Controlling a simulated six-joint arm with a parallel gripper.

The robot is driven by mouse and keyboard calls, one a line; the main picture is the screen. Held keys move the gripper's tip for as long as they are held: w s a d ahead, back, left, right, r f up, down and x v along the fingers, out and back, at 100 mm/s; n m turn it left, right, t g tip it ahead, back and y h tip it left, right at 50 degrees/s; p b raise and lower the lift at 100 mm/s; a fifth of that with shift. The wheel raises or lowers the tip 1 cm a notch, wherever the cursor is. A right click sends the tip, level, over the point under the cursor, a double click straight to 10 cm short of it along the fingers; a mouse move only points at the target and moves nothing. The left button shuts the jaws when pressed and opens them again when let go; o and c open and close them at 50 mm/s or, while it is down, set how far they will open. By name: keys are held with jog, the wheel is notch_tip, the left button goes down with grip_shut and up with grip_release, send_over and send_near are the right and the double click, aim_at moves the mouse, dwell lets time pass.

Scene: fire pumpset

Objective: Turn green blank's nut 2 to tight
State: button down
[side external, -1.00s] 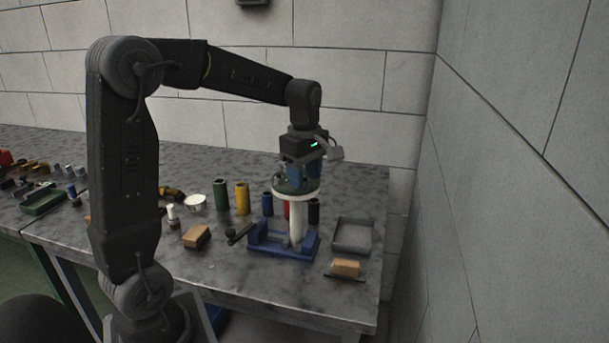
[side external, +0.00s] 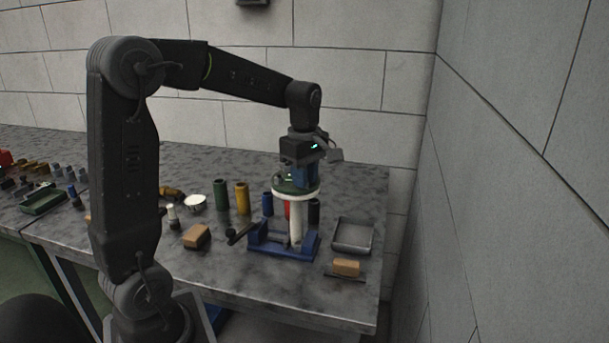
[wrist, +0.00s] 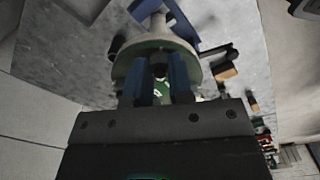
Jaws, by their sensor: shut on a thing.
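The green blank (side external: 284,187) lies flat on the white flange at the top of an upright white pipe (side external: 296,228). In the wrist view the green blank (wrist: 125,70) shows around my fingers. My gripper (side external: 303,184) points straight down over the blank, its blue fingers at the blank's top. In the wrist view my gripper (wrist: 160,68) is shut on a small dark piece between the fingertips, apparently a nut. Its number and how far it is threaded cannot be told. The fingers hide much of the blank and its other fasteners.
A blue stand (side external: 265,247) holds the pipe. Green (side external: 221,195), yellow (side external: 242,198) and dark blue cylinders stand behind. A grey tray (side external: 353,235) and tan block (side external: 346,267) lie right; another tan block (side external: 197,236) lies left. The wall is close on the right.

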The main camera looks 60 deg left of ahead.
jog(key=shift+m, duration=0.3)
jog(key=m, duration=1)
jog(key=shift+m, duration=0.4)
jog(key=m, duration=0.3)
jog(key=shift+m, duration=0.3)
jog(key=m, duration=1.1)
